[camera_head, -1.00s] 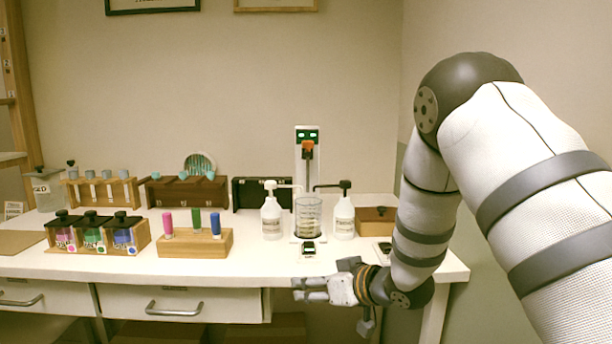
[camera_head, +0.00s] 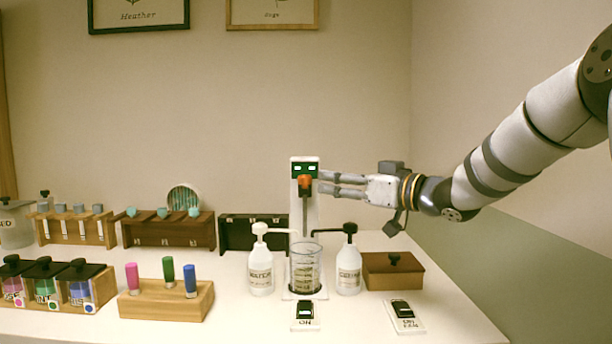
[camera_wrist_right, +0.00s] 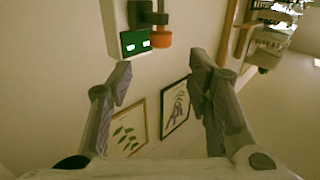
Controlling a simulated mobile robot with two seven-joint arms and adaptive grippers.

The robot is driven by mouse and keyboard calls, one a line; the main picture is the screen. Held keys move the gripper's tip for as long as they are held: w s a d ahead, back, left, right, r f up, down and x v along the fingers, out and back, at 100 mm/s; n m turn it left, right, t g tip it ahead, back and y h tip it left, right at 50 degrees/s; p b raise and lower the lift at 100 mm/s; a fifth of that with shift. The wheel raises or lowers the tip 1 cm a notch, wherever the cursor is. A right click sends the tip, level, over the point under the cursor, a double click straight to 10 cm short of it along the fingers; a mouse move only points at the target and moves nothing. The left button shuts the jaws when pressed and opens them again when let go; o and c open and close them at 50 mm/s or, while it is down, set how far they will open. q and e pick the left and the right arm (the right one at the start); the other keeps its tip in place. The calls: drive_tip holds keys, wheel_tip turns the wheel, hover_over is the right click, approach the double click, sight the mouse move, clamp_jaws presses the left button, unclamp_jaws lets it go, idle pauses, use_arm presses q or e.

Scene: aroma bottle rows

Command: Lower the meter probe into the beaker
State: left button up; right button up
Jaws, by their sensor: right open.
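The meter is a white upright stand with a green head (camera_head: 304,164) behind the glass beaker (camera_head: 306,278). An orange knob (camera_head: 305,182) sits just below the head, with the dark probe (camera_head: 305,212) hanging under it, above the beaker. My right gripper (camera_head: 322,183) is open and empty, level with the knob and just right of it. In the right wrist view, the orange knob (camera_wrist_right: 161,40) lies beyond the gap between the spread fingers (camera_wrist_right: 160,75), and the green head (camera_wrist_right: 135,43) is beside it. My left gripper is not in view.
White pump bottles (camera_head: 261,272) (camera_head: 348,268) flank the beaker, their spouts pointing towards it. A small switch (camera_head: 305,315) lies in front, another (camera_head: 405,316) further right. A brown lidded box (camera_head: 393,271) stands right. A wooden block (camera_head: 166,300) holds coloured sticks at left.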

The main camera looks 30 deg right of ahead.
sight(310, 177)
drive_tip(key=x, duration=1)
drive_tip(key=shift+d, duration=0.1)
clamp_jaws()
